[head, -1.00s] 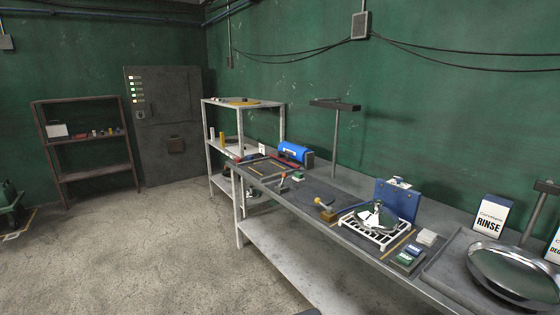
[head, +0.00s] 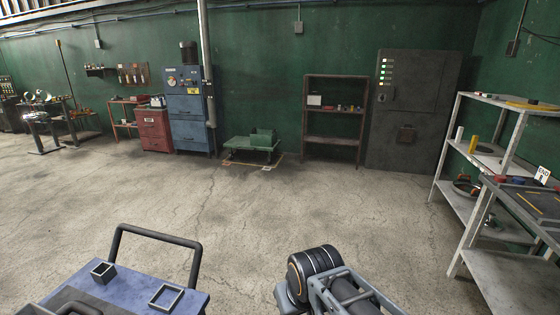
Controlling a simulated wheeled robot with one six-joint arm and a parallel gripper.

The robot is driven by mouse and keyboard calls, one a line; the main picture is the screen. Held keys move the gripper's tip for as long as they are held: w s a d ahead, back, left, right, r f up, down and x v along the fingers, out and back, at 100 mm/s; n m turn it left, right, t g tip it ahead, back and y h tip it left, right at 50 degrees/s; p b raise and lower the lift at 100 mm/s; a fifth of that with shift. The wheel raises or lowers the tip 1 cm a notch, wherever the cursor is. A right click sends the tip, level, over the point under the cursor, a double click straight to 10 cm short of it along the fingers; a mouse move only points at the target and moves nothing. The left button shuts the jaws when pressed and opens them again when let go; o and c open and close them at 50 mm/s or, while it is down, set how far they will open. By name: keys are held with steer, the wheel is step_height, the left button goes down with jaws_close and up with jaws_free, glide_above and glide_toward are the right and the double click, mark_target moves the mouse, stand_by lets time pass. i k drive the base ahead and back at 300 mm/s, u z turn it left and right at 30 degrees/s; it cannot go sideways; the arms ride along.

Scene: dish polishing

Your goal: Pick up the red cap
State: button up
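I cannot make out a red cap with certainty in the head view. Several tiny coloured items stand on the brown shelf rack (head: 334,112) at the back wall, also too small to name. Part of my arm shows at the bottom centre. My gripper does not show.
A blue-topped cart (head: 140,298) with a black handle stands at the bottom left. A green low trolley (head: 252,146), a red cabinet (head: 154,130) and a blue cabinet (head: 189,112) stand along the back. The concrete floor (head: 250,205) between is clear.

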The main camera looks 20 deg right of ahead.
mark_target(499, 177)
steer(key=z, duration=1.1)
steer(key=i, duration=2.05)
steer(key=z, duration=1.2)
steer(key=i, duration=2.7)
steer(key=z, duration=0.4)
